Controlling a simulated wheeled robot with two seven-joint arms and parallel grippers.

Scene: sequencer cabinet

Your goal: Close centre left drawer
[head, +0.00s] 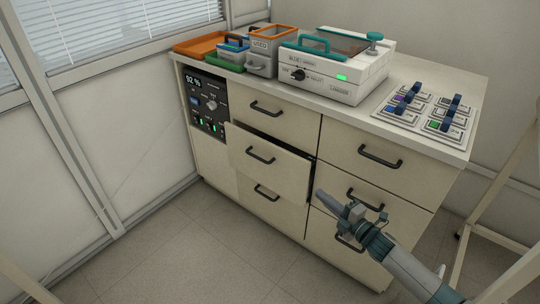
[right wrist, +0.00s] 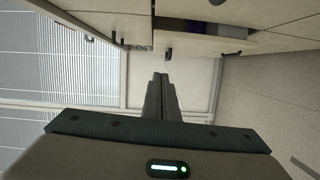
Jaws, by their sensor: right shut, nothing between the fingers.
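The centre left drawer (head: 268,165) of the cabinet stands partly open, its front jutting out from the drawers above and below it. It has a black bar handle (head: 260,156). In the right wrist view a dark opening with a purple thing inside (right wrist: 228,31) shows near the top. My right gripper (head: 321,196) is shut and empty. In the head view it appears just right of and below the drawer front's right edge; I cannot tell whether they touch. In the right wrist view its closed fingers (right wrist: 161,80) point towards the cabinet. My left gripper is not in view.
The other drawers, such as the top left one (head: 268,112), look closed. On the cabinet top stand a white device (head: 335,85), an orange tray (head: 200,44), bins and a switch panel (head: 425,108). The floor (head: 180,255) in front is clear. A wall (head: 75,185) is at the left.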

